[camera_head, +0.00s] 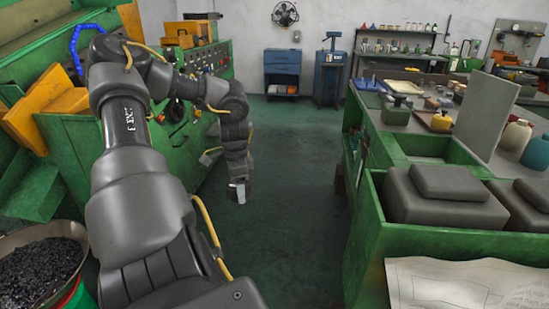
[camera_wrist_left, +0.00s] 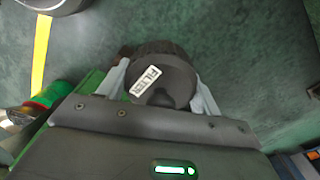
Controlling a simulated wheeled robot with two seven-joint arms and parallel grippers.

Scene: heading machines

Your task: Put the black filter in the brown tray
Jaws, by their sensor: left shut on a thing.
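The black filter (camera_wrist_left: 172,78) shows in the left wrist view as a dark round body with a white label reading "FILTER". My left gripper (camera_wrist_left: 160,84) is shut on it, with one pale finger on each side. In the head view my left gripper (camera_head: 238,188) hangs low over the green floor, left of the aisle's middle; the filter is hard to make out there. My right gripper is not in view.
Green machines (camera_head: 178,130) line the left side. A bowl of dark bits (camera_head: 40,270) stands at lower left. A workbench (camera_head: 395,125) with bottles and a grey panel (camera_head: 487,112) is at right, before it a green crate (camera_head: 368,235) with dark boxes. The aisle floor (camera_head: 295,200) is clear.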

